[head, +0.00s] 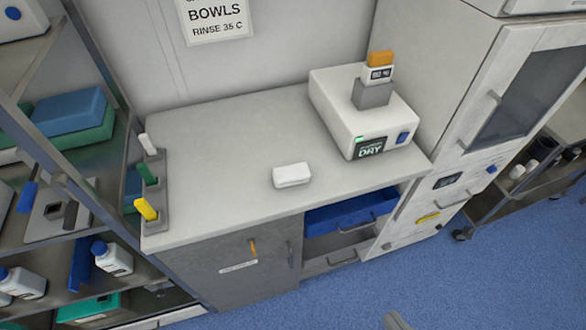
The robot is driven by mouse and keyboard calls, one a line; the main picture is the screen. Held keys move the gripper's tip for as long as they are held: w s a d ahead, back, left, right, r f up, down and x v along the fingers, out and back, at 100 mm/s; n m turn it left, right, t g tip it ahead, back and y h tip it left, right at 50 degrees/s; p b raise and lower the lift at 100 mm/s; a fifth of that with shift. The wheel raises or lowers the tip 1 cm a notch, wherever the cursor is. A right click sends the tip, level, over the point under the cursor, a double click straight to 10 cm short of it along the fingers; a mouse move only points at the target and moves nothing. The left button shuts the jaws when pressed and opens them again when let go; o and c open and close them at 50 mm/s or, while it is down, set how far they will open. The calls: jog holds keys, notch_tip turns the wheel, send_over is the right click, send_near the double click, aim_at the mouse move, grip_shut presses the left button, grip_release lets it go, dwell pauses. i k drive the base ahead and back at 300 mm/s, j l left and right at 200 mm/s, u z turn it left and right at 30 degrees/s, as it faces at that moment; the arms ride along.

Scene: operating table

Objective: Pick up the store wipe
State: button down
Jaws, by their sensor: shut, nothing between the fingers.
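A small white rounded block (292,175), which looks like the wipe, lies flat on the light grey counter top (225,165). It sits near the middle of the counter, toward the front edge, with nothing touching it. I cannot read any label on it. My gripper is not in view. Only a small grey shape shows at the bottom edge of the head view, and I cannot tell what it is.
A white drying unit (345,115) stands right of the block. A grey holder (160,200) with white, green and yellow-topped items stands at the left end. An open blue drawer (345,215) is below the counter. Shelves (30,110) flank the left; blue floor in front is clear.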

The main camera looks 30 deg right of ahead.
aim_at(287, 176)
jog(key=i+l+u, duration=0.25)
jog(key=l, duration=0.75)
jog(key=l+u, duration=0.25)
jog(key=l, duration=0.75)
jog(key=u, duration=1)
